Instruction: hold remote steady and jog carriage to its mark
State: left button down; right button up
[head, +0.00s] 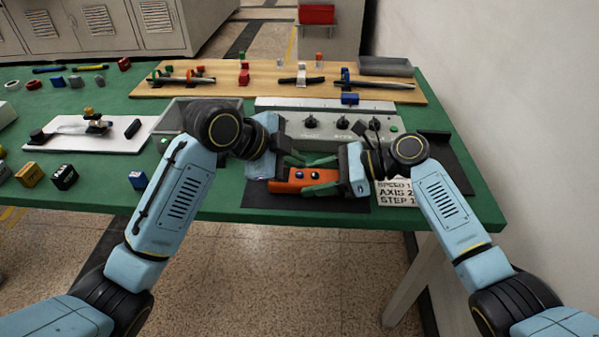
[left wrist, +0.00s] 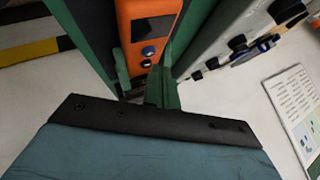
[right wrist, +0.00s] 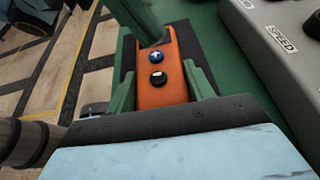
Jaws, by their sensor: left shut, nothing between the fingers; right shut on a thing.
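The orange remote (head: 290,186) lies on a dark mat at the table's front edge. My right gripper (head: 322,182) is shut on its sides; one finger runs along each side in the right wrist view (right wrist: 160,90). The remote's blue plus button (right wrist: 157,56) and dark button (right wrist: 157,78) face up, uncovered. My left gripper (head: 298,158) is shut and empty, its fingertips close above the remote beside the blue button; contact cannot be told. A blue block (head: 350,98), apparently the carriage, sits at the pale rail (head: 285,102) behind the control box. Its mark is too small to make out.
The grey control box (head: 325,133) with several black knobs stands just behind the remote. A printed card (head: 397,192) lies to the right. A white board (head: 75,140) with small parts is at left, and a wooden board (head: 220,85) with tools at the back.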

pick_arm(q)
jog(key=shift+f, duration=0.1)
jog(key=shift+f, duration=0.35)
jog(key=shift+f, duration=0.4)
dwell(0.7)
dwell(0.4)
jog(key=shift+r, duration=0.85)
jog(key=shift+r, duration=2.5)
